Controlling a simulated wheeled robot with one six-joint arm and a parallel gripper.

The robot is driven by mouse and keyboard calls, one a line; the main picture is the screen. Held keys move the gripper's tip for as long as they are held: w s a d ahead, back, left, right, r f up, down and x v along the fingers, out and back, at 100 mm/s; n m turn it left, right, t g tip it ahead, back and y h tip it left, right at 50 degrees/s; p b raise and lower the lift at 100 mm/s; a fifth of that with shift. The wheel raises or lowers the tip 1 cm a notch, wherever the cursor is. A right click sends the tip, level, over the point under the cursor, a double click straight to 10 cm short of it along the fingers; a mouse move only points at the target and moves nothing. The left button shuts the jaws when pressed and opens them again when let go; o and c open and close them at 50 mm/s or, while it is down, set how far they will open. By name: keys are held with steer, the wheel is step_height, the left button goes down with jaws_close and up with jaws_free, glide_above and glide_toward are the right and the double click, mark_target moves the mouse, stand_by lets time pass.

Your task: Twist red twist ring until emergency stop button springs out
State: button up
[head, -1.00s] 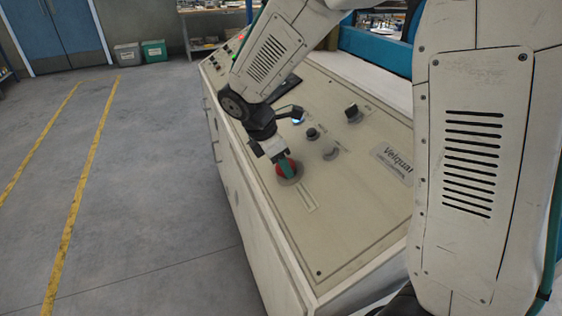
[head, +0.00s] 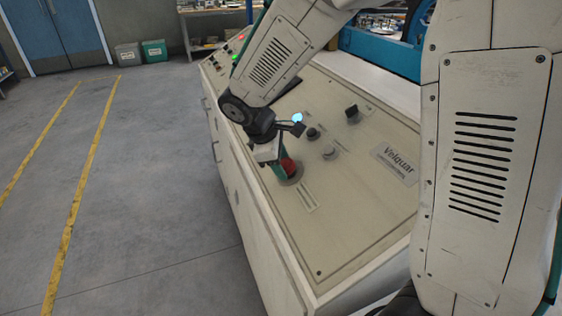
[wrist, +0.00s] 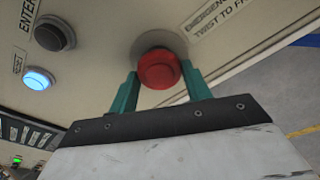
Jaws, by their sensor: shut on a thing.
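The red twist ring of the emergency stop button (wrist: 158,68) sits on a grey round base on the beige panel. It also shows in the head view (head: 288,166), partly hidden by my gripper. My gripper (wrist: 163,82) has its two green fingers on either side of the red ring and is shut on it. In the head view my gripper (head: 284,168) reaches down to the panel from the upper left. Lettering beside the button in the wrist view reads in part "TWIST TO". The fingertips' exact contact is hard to see.
A lit blue-white button (wrist: 38,79) and a grey button (wrist: 54,33) sit left of the ring in the wrist view. Black knobs (head: 351,114) and a "Velquar" label (head: 397,163) are on the panel. Clear floor lies left of the cabinet.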

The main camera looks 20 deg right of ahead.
stand_by(0.4)
steer(key=o, duration=1)
steer(key=shift+v, duration=3.9)
